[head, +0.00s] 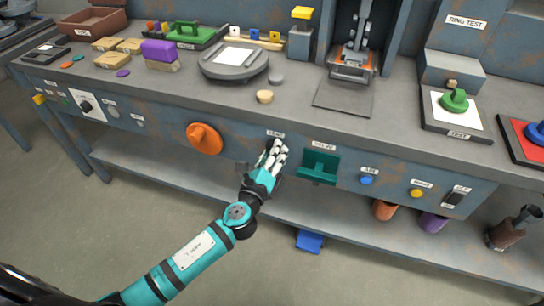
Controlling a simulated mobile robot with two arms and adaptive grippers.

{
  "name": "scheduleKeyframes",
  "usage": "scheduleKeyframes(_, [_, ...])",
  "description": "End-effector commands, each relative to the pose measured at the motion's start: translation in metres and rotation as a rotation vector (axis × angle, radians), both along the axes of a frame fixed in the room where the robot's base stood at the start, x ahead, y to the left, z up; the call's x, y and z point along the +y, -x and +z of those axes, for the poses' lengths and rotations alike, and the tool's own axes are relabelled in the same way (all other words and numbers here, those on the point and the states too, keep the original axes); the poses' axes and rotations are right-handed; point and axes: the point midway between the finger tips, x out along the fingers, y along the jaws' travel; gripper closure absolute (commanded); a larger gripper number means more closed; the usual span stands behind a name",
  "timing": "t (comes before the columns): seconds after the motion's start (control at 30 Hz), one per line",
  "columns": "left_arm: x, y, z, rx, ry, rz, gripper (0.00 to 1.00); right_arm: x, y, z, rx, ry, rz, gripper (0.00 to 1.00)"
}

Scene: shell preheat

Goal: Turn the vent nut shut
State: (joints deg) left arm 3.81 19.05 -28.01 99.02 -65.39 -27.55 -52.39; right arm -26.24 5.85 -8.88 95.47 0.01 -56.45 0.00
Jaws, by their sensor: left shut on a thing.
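My left gripper (277,149) reaches in from the lower left to the bench's front panel. Its pale fingers are shut on the vent nut, under a small white label (275,134) too small to read surely. The nut is almost wholly hidden behind the fingers, so its turn angle cannot be told. My right gripper is not in view.
An orange knob (204,138) is left of my gripper; a teal handle (319,167) is close on its right. Blue (366,180) and yellow (416,193) buttons sit farther right. A round grey plate (234,62) stands on the bench (190,97). A lower shelf runs beneath.

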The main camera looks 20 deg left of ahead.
Motion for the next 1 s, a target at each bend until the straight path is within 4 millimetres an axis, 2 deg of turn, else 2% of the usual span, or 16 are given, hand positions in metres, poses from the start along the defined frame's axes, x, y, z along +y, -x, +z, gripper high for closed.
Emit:
scheduleKeyframes(0.2, [0.000, 0.000, -0.001, 0.008, 0.209, 0.002, 0.93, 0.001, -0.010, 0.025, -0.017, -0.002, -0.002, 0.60])
scheduleKeyframes(0.5, [-0.001, 0.000, 0.000, 0.018, 0.494, 0.002, 0.93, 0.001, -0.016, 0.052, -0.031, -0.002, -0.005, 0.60])
scheduleKeyframes(0.7, [-0.001, 0.000, 0.001, 0.024, 0.681, 0.003, 0.93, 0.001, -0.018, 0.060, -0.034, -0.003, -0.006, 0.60])
scheduleKeyframes(1.0, [-0.001, 0.000, 0.002, 0.032, 0.909, 0.003, 0.93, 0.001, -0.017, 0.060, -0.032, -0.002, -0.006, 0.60])
